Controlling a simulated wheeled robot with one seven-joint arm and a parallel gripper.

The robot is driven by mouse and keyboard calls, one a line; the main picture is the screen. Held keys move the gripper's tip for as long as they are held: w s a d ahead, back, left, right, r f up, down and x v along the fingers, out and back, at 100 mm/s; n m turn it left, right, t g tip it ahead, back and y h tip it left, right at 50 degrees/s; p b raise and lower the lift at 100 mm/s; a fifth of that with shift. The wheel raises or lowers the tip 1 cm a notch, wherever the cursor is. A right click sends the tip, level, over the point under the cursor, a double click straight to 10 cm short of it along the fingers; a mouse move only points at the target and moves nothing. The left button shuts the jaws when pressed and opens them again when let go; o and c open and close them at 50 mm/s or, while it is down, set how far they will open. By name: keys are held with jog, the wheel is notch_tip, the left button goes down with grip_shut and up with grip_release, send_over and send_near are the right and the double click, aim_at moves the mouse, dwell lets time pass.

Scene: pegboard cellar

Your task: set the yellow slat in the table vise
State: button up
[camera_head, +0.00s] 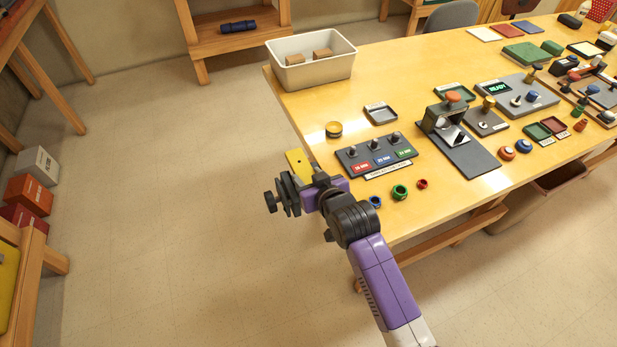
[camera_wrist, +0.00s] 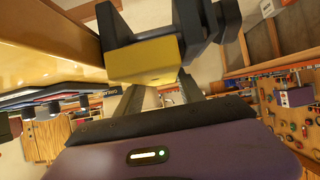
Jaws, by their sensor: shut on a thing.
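The yellow slat (camera_head: 299,163) sticks up from my gripper (camera_head: 296,190) at the left edge of the table. My gripper is shut on it, with dark finger parts on both sides. In the wrist view the slat (camera_wrist: 147,61) lies across between the dark fingertips (camera_wrist: 160,32). It looks apart from the tabletop fixtures. A grey fixture with an orange knob (camera_head: 453,97) stands on a dark base plate (camera_head: 473,158) in the middle of the table. It may be the table vise, but I cannot tell for sure.
A dark panel with several knobs and coloured labels (camera_head: 349,153) lies near my gripper. Blue, green and red rings (camera_head: 400,192) lie at the front edge. A yellow round piece (camera_head: 333,129) and a white bin with blocks (camera_head: 323,71) stand farther back.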

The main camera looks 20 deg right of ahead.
jog(key=shift+f, duration=0.2)
jog(key=shift+s+f+b, duration=0.15)
jog(key=shift+f+b, duration=0.25)
jog(key=shift+f, duration=0.35)
jog(key=o, duration=1.5)
jog(key=shift+f, duration=0.1)
jog(key=shift+c, duration=0.2)
jog(key=shift+r+p, duration=0.35)
jog(key=shift+r, duration=0.15)
jog(key=v, duration=1.2)
jog(key=shift+r, duration=0.35)
